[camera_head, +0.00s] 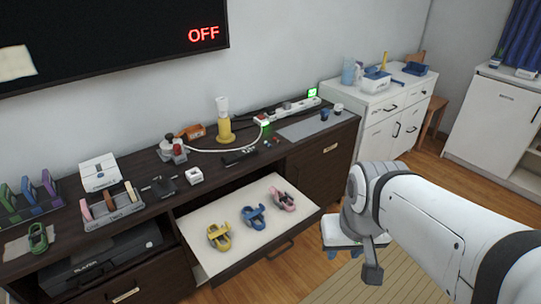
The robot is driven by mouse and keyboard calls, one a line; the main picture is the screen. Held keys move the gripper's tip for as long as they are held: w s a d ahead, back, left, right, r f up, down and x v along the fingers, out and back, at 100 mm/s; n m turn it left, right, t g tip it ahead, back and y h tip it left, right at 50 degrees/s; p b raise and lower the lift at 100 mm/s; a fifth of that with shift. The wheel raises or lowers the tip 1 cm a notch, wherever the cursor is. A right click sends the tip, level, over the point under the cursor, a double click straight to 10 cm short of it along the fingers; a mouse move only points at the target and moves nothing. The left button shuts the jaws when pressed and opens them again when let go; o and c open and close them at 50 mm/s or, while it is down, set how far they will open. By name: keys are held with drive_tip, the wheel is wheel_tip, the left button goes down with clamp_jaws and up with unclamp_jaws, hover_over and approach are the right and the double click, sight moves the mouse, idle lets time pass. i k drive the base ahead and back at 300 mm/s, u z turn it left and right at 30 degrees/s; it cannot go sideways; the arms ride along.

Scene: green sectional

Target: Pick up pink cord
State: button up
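A pink cord (282,199), looped in a bundle, lies at the right end of the open drawer (202,267). A blue cord bundle (253,217) lies just left of it, and a yellow one (219,236) lies further left. My white arm reaches in from the lower right, and its end is to the right of the drawer. A grey part at its end, seemingly my gripper (372,272), points down, apart from the pink cord. Its fingers are not clearly visible, so I cannot tell whether it is open or shut.
A small white-topped object (340,232) stands on the floor behind my arm. A white cabinet (378,115) stands at the back right.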

sight(285, 198)
drive_tip(key=z, duration=0.05)
drive_tip(key=k, duration=0.6)
drive_tip(key=u, duration=0.25)
drive_tip(key=i, duration=1.7)
drive_tip(key=z, duration=0.75)
